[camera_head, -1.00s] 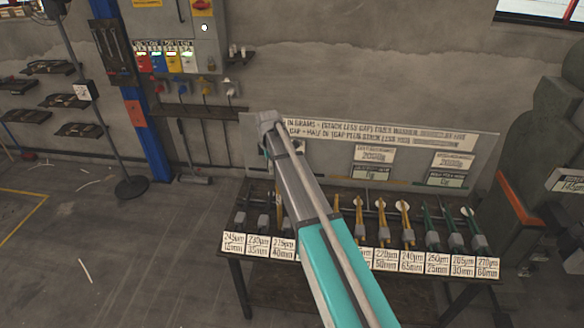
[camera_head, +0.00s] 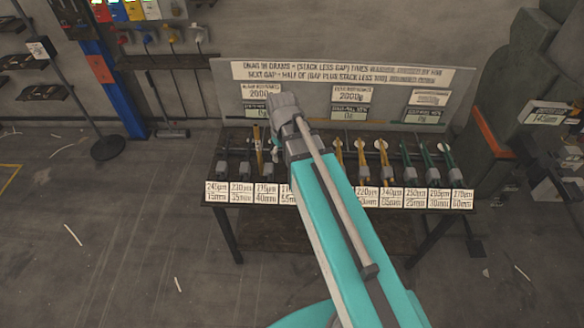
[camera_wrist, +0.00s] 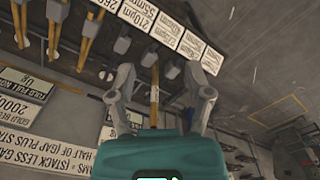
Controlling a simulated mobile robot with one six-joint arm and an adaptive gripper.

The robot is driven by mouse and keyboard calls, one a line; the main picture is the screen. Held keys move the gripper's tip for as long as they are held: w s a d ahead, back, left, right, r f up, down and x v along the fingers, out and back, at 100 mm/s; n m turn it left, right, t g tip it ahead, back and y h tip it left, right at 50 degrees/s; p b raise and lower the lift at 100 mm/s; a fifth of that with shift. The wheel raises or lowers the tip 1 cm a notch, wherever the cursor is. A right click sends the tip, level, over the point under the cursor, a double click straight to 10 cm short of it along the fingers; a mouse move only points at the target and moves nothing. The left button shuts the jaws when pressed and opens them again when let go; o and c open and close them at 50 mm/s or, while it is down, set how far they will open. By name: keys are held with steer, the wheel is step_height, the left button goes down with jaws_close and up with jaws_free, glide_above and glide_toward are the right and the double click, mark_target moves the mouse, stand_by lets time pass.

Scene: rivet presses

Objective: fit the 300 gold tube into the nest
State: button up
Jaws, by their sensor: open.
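A gold tube (camera_head: 258,138) in the left part of the row stands by my gripper. In the wrist view my gripper (camera_wrist: 166,70) is open, its two fingers on either side of a gold tube (camera_wrist: 154,98); I cannot tell whether they touch it. My arm hides the middle of the row. I cannot read a 300 on any label, and I cannot make out the nest.
A sign board (camera_head: 345,73) stands behind the rack, with cards below it. A dark machine with an orange edge (camera_head: 492,140) stands at the right. A blue post (camera_head: 122,90) and a lamp stand (camera_head: 100,147) are at the left. The floor on the left is mostly clear.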

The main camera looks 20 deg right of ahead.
steer(key=s+m, duration=0.3)
steer(key=s, duration=0.3)
steer(key=shift+s+d+m, duration=0.2)
steer(key=shift+d+m, duration=0.1)
steer(key=shift+d, duration=0.15)
steer(key=shift+o, duration=0.4)
steer(key=w+a+r+n+p, duration=0.1)
steer(key=w+a+n, duration=0.1)
steer(key=w+n, duration=0.6)
steer(key=w+a+r+n+p, duration=0.1)
steer(key=w+a+n, duration=0.2)
steer(key=w+n, duration=0.6)
steer(key=w, duration=1.3)
steer(key=shift+r, duration=0.15)
